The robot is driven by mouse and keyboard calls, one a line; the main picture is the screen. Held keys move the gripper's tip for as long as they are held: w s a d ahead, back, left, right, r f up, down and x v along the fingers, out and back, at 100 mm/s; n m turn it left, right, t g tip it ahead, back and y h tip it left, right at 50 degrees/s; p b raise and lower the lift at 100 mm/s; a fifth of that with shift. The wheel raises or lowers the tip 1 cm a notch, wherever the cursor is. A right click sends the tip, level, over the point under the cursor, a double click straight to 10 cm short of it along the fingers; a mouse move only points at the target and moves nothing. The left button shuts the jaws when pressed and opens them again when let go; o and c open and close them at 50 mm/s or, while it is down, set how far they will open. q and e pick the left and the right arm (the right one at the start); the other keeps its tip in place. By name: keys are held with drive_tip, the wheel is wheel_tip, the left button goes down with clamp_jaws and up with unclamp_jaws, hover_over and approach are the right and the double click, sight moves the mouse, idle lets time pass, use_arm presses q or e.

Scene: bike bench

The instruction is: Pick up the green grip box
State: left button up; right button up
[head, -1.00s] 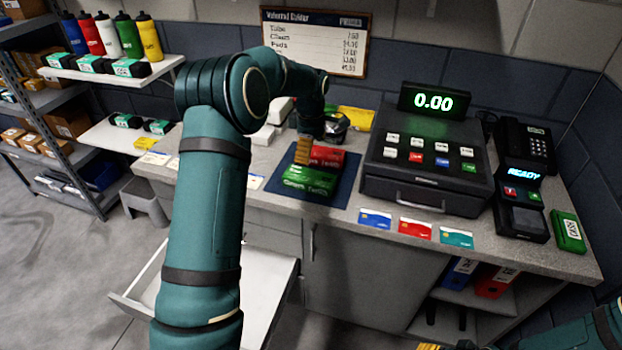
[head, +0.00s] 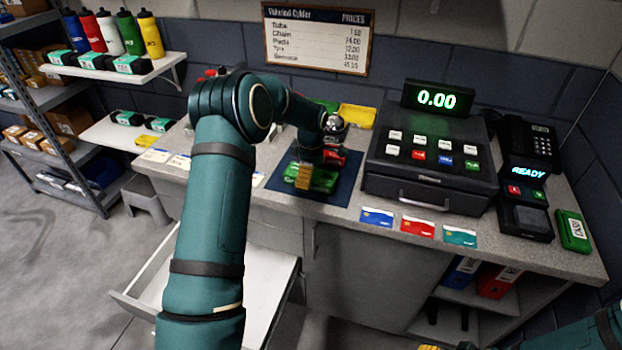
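The green grip box (head: 323,181) lies on the dark blue mat (head: 338,190) on the counter. A red box (head: 334,157) lies just behind it on the same mat. My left gripper (head: 304,179) points down at the green box, with an orange finger pad in front of its left part. The gripper hides part of the green box and the red one. I cannot see whether its fingers touch the box or how far apart they are. Only a sliver of my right gripper (head: 429,347) shows at the bottom edge.
The cash register (head: 425,185) stands right of the mat, with a card reader (head: 526,215) beyond it. Several cards lie along the counter's front edge. A yellow bin (head: 357,116) is behind the mat. An open drawer (head: 262,305) juts out below.

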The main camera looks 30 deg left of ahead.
use_arm(q)
drive_tip(key=shift+c, duration=0.3)
drive_tip(key=c, duration=1.2)
drive_tip(key=shift+r, duration=0.1)
